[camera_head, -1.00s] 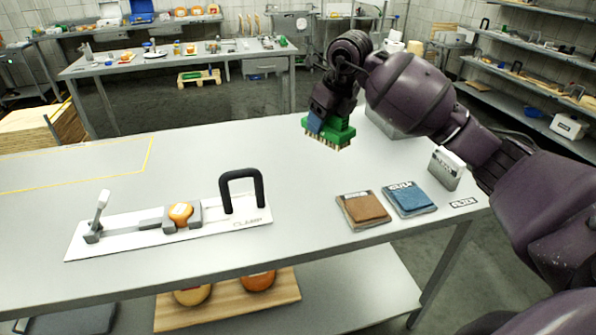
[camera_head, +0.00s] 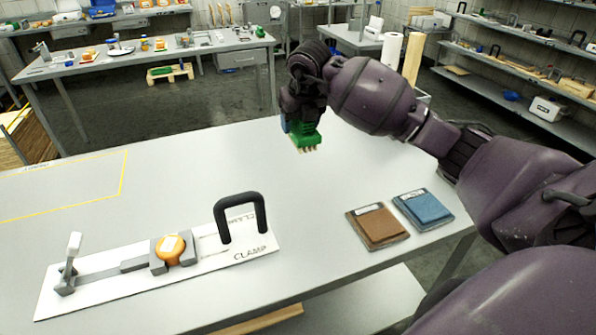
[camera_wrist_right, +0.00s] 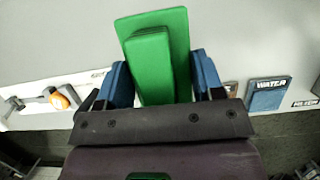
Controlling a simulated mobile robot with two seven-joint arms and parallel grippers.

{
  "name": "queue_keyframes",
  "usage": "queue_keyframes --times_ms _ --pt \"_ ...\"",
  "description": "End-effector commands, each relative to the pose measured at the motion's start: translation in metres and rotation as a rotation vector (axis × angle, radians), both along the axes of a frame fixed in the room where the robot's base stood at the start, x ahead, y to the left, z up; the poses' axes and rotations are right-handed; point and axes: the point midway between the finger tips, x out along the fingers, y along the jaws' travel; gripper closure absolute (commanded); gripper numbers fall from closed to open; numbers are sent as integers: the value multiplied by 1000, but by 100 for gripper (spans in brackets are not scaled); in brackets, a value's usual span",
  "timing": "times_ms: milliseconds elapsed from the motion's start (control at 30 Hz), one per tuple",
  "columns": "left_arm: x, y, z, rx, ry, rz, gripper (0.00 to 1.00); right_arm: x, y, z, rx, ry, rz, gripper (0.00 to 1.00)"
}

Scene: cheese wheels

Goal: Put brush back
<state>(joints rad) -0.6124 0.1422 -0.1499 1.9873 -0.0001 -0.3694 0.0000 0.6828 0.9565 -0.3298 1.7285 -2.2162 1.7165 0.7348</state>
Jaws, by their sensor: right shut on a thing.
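The brush is green with pale bristles and shows below my right gripper in the head view (camera_head: 306,138). My right gripper (camera_head: 290,122) is shut on the brush and holds it above the table, bristles downward. In the right wrist view the green brush (camera_wrist_right: 157,60) sits between the two blue fingers of the right gripper (camera_wrist_right: 160,82). The far side of the brush is hidden by the gripper in the head view. My left gripper is not in view.
A clamp board (camera_head: 215,246) with an orange cheese wheel (camera_head: 170,249) lies at the table's front left. A brown pad (camera_head: 377,225) and a blue pad (camera_head: 424,208) lie at the right. The table (camera_head: 200,175) is clear in the middle. A paper roll (camera_head: 391,52) stands behind.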

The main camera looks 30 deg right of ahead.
Motion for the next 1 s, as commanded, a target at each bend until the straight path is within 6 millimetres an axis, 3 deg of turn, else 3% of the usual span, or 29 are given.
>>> queue_keyframes --times_ms 100,400,733,1000 --pt "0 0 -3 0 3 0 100 -1 1 -29 2 4 0 61" --pt "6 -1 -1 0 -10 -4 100 0 0 -87 2 3 0 61" --pt "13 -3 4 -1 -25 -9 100 0 0 -110 0 1 0 61" --pt "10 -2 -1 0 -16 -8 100 0 0 -144 0 1 1 61"
